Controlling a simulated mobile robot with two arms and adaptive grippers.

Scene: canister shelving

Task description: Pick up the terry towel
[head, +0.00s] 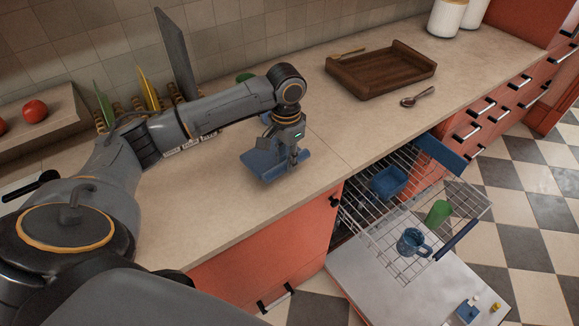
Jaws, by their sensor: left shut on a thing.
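The terry towel (262,166) is a blue piece of cloth on the beige counter, near its front edge in the middle of the head view. Its right part stands up beside my gripper. My left gripper (292,160) points down at the towel's right side and is shut on it. The fingers partly cover the cloth there. The towel looks low over the counter; I cannot tell whether it is fully clear of it. My right gripper is not in view.
A brown wooden tray (381,72) and a spoon (417,97) lie to the right on the counter. Below, the open dishwasher rack holds a blue bowl (388,181), a green cup (438,213) and a blue mug (411,242). Upright plates (148,90) stand behind my left arm.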

